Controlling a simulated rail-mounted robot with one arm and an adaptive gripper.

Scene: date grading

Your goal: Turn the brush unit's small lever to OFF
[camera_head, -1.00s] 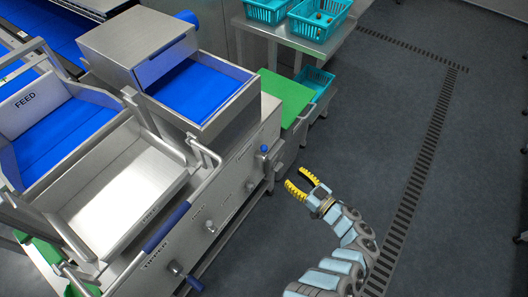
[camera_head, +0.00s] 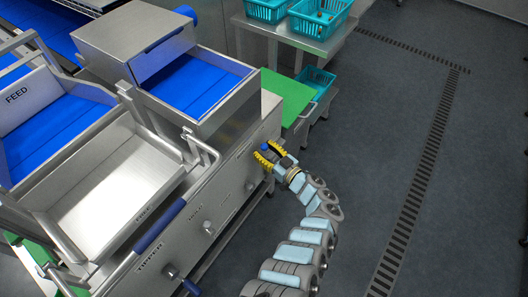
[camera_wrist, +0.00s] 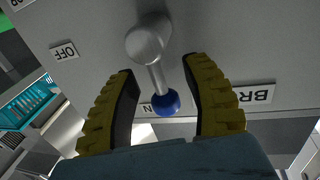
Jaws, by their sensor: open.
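The brush unit's small lever (camera_wrist: 155,68) shows in the wrist view as a metal hub and stem with a blue ball knob (camera_wrist: 165,102). The stem points toward the bottom of that view, with the knob over the partly covered ON plate (camera_wrist: 147,108). The OFF plate (camera_wrist: 64,51) is to the left of the hub. My gripper (camera_wrist: 165,85) is open, its yellow ribbed fingers on either side of the stem and knob, with gaps on both sides. In the head view my gripper (camera_head: 268,155) is at the machine's side panel, around the blue knob (camera_head: 265,147).
A plate reading "BR" (camera_wrist: 255,93) is on the panel beside the right finger. Other knobs (camera_head: 208,228) sit along the panel. A green-topped stand (camera_head: 283,92) and teal crates (camera_head: 318,17) are beyond. The floor (camera_head: 385,130) to the right is clear.

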